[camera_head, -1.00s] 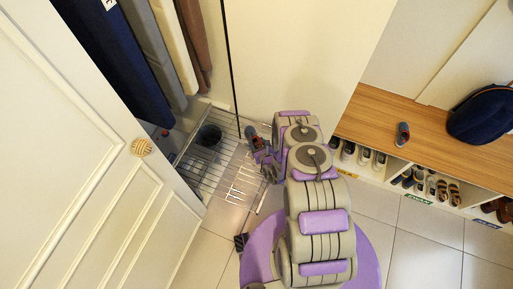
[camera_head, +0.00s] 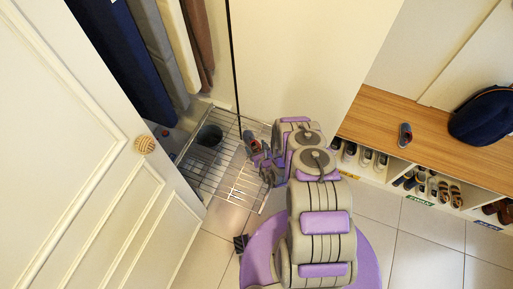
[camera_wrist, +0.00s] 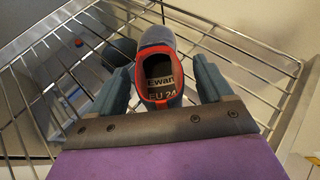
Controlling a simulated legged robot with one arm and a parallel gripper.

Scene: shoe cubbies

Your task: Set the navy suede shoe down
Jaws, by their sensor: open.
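The navy suede shoe (camera_wrist: 159,42) is blue-grey with a red collar; its insole reads "Ewan" and "EU 24". It lies on the wire rack (camera_wrist: 254,50), toe pointing away from my wrist. My gripper (camera_wrist: 160,64) is open around it, one finger on each side with a gap between each finger and the shoe. In the head view the shoe (camera_head: 250,139) is at the right part of the rack (camera_head: 222,183), just beyond my gripper (camera_head: 261,157). Whether the sole rests fully on the wires is hidden.
A white door (camera_head: 95,170) with a round knob is on the left. Hanging garments (camera_head: 125,65) are behind. On the right, a wooden bench (camera_head: 455,145) over shoe cubbies holds another shoe (camera_head: 405,135) and a navy bag (camera_head: 484,115).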

